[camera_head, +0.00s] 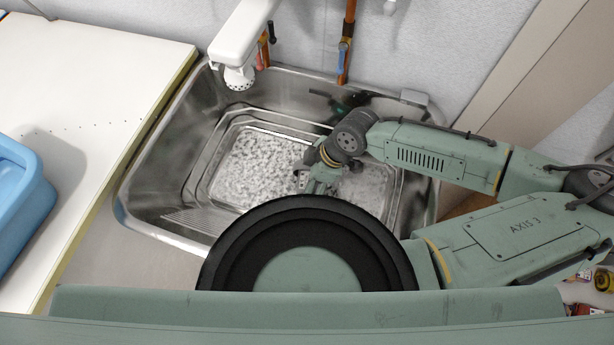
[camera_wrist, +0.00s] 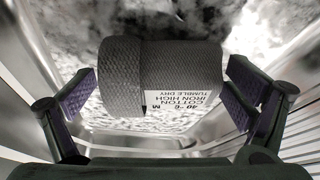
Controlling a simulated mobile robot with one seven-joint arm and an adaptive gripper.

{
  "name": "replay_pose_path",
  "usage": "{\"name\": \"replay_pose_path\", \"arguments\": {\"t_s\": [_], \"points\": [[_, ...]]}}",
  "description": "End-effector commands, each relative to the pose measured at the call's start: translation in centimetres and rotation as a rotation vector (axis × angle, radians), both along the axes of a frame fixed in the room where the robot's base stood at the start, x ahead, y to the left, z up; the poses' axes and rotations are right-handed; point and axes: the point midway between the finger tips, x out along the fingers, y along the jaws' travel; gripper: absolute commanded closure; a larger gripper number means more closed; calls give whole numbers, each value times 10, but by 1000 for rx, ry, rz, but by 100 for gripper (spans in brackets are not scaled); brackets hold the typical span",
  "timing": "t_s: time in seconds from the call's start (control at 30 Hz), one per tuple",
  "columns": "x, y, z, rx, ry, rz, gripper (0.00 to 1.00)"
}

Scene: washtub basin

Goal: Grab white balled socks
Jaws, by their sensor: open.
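The balled socks (camera_wrist: 125,75) look grey in the wrist view, with a ribbed knit and a white printed care label (camera_wrist: 180,98). They are in the upper middle of that view, between my two finger pads. In the head view my gripper (camera_head: 316,184) reaches down into the metal basin (camera_head: 160,185). There I cannot clearly make out the socks, and my arm covers part of the basin.
The basin floor (camera_head: 250,165) looks mottled white and grey. The steel walls stand close around my gripper. A white tap (camera_head: 240,40) overhangs the back left of the basin. A white counter (camera_head: 80,100) with a blue tub (camera_head: 22,195) is at the left.

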Motion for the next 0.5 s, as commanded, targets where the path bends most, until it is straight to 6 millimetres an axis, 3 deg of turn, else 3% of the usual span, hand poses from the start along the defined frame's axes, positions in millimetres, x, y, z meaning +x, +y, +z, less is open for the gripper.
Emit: {"name": "replay_pose_path", "arguments": {"t_s": [0.5], "points": [[0, 0, 0, 0, 0, 0, 35]]}}
